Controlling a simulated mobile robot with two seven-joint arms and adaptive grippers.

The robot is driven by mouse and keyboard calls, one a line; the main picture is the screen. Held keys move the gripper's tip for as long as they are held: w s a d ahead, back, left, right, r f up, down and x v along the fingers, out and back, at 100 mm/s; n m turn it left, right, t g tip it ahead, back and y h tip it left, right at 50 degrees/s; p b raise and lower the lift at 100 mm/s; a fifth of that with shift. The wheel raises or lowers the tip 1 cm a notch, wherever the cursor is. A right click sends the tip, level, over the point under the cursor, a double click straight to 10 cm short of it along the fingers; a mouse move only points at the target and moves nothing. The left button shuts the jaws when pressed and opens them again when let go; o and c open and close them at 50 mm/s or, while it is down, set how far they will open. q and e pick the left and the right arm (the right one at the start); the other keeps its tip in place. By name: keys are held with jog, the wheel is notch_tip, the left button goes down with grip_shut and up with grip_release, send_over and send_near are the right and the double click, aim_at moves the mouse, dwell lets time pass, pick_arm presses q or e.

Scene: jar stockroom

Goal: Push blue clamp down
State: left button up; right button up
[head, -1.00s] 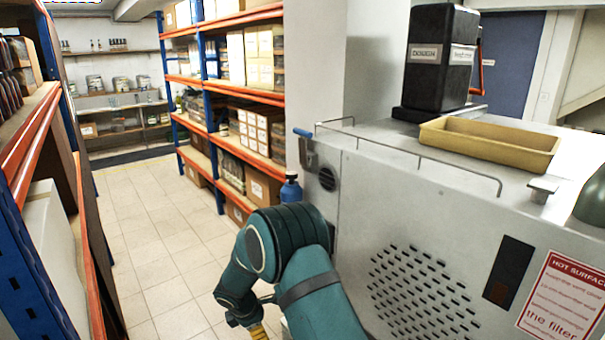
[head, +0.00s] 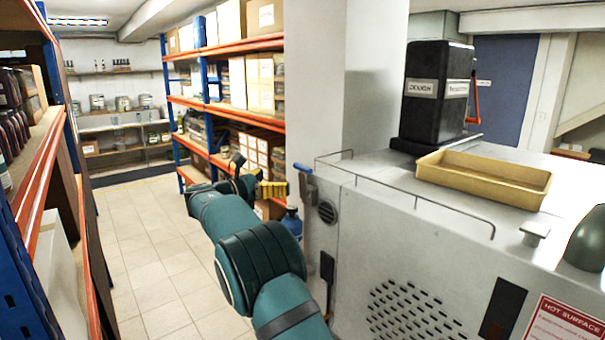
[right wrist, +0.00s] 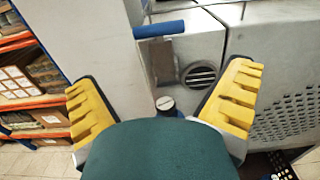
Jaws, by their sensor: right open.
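The blue clamp (head: 302,168) is a short blue handle on a grey bracket at the left corner of the pale metal machine. In the right wrist view the blue clamp (right wrist: 160,29) lies sideways near the top, above the grey bracket. My right gripper (head: 273,189) is at the height of the clamp and just left of it in the head view. In the right wrist view my right gripper (right wrist: 163,80) is open, its two yellow ridged fingers wide apart with nothing between them. No contact with the clamp shows. My left gripper is not in view.
The machine (head: 400,235) fills the right side, with a wire rail (head: 400,187) and a yellow tray (head: 485,180) on top. A blue bottle (head: 291,222) stands below the clamp. Orange shelves (head: 235,140) stand behind my arm. The tiled aisle is clear.

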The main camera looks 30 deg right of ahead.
aim_at(301, 174)
jog(key=d, duration=0.6)
jog(key=d+p, duration=0.1)
jog(key=d, duration=0.2)
jog(key=shift+w+d, duration=0.35)
jog(key=shift+w, duration=0.05)
jog(key=c, duration=1.2)
jog(key=shift+f, duration=0.1)
jog(key=shift+c, duration=0.2)
